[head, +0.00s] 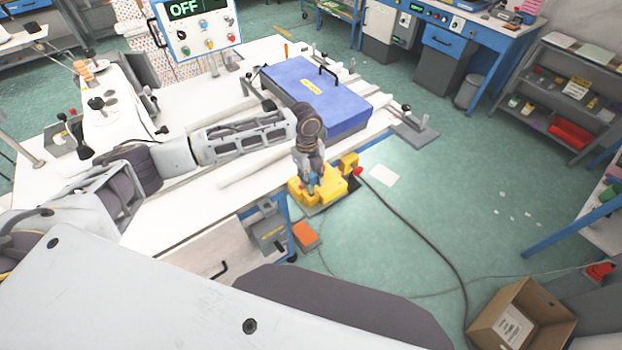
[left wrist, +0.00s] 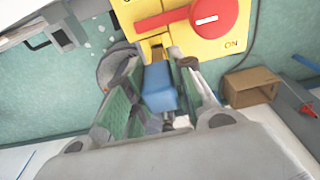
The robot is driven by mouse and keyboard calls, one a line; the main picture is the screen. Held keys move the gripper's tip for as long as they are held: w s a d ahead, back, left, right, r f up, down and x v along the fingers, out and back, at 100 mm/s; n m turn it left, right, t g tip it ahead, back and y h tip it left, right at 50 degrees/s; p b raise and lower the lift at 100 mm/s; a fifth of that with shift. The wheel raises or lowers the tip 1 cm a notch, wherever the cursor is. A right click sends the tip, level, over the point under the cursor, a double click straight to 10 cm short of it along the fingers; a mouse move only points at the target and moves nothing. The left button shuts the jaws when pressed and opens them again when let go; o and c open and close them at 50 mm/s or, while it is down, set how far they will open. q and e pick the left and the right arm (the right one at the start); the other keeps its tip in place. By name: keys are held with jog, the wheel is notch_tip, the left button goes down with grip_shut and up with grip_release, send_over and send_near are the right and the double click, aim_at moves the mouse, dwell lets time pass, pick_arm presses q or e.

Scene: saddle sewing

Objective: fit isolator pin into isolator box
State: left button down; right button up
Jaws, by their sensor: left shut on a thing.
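The isolator box (head: 301,197) is yellow and stands past the front corner of the white table. My left gripper (head: 311,182) is right at the box. Its fingers are shut on the blue isolator pin (left wrist: 159,88), whose far end points at the box's lower edge. I cannot tell whether the pin's tip is inside the box or just touching it. My right gripper is not in view.
A blue case (head: 315,90) lies on the white table (head: 180,205). A control panel (head: 196,30) reading OFF stands behind. A dark cable (head: 440,250) runs over the floor to the right of the box. An open cardboard box (head: 520,315) sits at lower right.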

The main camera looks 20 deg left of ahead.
pick_arm(q)
jog(key=shift+p, duration=0.65)
dwell(1.1)
jog(key=shift+f+b, duration=0.8)
jog(key=shift+f, duration=1.5)
dwell(2.1)
jog(key=c, duration=1.1)
grip_release()
jog(key=shift+c, duration=0.2)
jog(key=shift+r, duration=0.15)
notch_tip(320, 180, up, 12)
jog(key=a, duration=0.1)
jog(key=shift+w, duration=0.45)
